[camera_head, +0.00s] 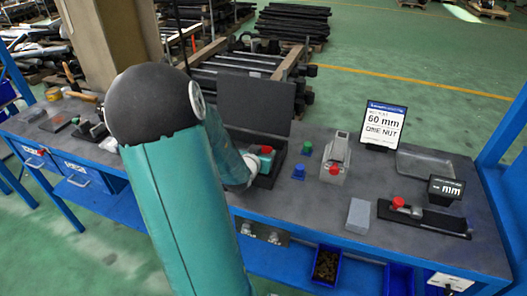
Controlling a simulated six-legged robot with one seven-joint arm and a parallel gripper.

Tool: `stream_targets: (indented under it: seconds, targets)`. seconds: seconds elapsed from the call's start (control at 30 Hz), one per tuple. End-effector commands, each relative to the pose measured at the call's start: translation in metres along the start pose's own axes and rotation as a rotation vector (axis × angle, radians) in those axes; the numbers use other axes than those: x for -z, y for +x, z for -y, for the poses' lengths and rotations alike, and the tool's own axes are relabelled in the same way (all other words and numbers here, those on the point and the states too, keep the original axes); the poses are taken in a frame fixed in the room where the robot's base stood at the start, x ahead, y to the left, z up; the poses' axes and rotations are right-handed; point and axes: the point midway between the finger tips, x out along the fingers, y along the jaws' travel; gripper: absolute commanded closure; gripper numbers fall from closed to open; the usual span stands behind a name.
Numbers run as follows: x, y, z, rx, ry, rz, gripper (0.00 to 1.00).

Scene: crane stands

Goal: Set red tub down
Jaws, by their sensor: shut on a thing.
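My teal arm crosses the middle of the view, and its wrist reaches the open black case on the bench. My gripper (264,160) is small and partly hidden by the wrist, at the case's opening. It is shut on the red tub (266,150), a small red piece that shows at the top of the fingers. Whether the tub touches the case floor cannot be told.
Right of the case stand a green piece (307,148), a blue piece (298,171) and a grey device (336,152) with a red part. Farther right are a grey block (358,215), a sign (383,125), a metal tray (424,163) and a black plate (425,218) with a red knob.

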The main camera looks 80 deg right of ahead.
Motion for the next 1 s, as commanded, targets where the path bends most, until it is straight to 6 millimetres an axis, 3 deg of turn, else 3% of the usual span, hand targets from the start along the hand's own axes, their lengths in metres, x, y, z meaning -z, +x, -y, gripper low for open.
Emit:
stream_targets:
  seconds: [0.37,0.4,0.5,1.0]
  targets:
    - [-0.0046,-0.0016,0.0015,-0.001,-0.001,0.000,0.71]
    - [-0.0052,-0.0014,0.0017,-0.001,0.000,0.000,0.46]
    - [-0.0047,-0.0015,0.0019,-0.001,0.000,0.000,0.26]
    - [0.0002,-0.0007,0.0016,0.000,0.001,0.000,0.26]
